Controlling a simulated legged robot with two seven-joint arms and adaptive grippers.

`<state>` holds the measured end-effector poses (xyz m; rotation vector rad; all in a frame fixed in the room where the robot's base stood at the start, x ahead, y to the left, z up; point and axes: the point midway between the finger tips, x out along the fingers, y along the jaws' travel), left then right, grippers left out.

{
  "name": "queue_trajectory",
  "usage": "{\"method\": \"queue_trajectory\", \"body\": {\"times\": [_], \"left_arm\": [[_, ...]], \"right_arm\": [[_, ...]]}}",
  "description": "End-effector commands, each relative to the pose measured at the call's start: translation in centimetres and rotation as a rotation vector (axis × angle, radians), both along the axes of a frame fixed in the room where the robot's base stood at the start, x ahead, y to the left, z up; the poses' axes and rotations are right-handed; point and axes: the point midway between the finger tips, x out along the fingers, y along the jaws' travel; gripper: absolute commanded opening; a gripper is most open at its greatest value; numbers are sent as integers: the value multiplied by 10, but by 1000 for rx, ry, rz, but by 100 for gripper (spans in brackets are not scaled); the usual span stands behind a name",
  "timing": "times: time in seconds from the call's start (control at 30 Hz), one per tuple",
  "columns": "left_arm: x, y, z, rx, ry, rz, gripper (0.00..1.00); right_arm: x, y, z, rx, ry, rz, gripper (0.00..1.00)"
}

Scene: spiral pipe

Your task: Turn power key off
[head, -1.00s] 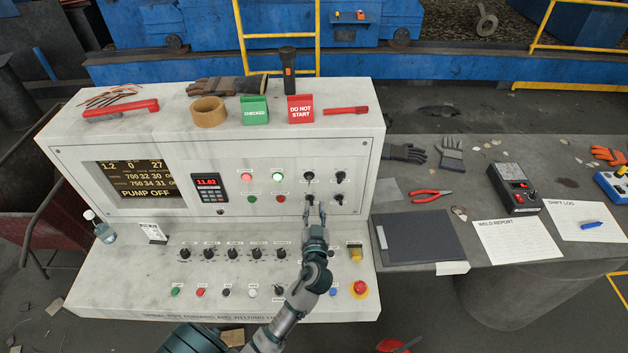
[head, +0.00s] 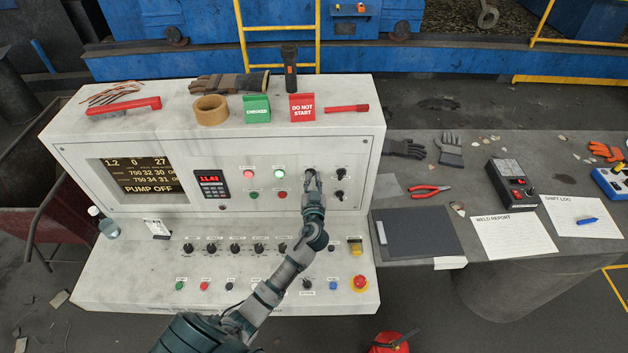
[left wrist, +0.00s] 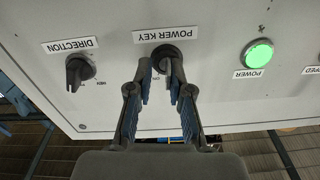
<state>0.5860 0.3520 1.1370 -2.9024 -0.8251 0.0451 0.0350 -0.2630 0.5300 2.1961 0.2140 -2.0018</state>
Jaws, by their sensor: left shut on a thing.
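The power key (left wrist: 166,52) is a dark round switch on the upright panel, labelled POWER KEY upside down in the left wrist view. My left gripper (left wrist: 163,72) is shut on it, one finger on either side of its grip. In the head view, my left gripper (head: 312,180) reaches the top knob of the panel's right-hand group and mostly hides it. The green POWER lamp (left wrist: 257,53) is lit; it also shows in the head view (head: 279,174). My right gripper is not in view.
The dark DIRECTION knob (left wrist: 80,69) is close beside the key. A display (head: 140,176) reads PUMP OFF. A red emergency button (head: 360,282) and several knobs sit on the lower desk. Gloves, tape (head: 210,109) and a flashlight (head: 289,68) lie or stand on top.

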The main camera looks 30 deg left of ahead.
Motion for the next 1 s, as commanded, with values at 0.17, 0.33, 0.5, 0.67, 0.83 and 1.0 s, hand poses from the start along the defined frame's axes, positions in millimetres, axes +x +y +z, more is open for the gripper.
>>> {"method": "queue_trajectory", "body": {"times": [0.17, 0.33, 0.5, 0.67, 0.83, 1.0], "left_arm": [[1, 1, -2, -3, 1, -4, 0], [0, 0, -2, -3, 3, 1, 0], [0, -1, -5, -34, -15, 1, 0], [0, -1, -8, -108, -60, -1, 0], [1, -1, -10, -217, -125, -1, 0], [1, -2, -10, -329, -192, -2, 0]], "right_arm": [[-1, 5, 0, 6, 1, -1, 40], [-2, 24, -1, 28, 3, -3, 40], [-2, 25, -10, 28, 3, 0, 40], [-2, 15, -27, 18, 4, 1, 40], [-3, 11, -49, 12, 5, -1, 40], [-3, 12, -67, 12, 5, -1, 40]]}}
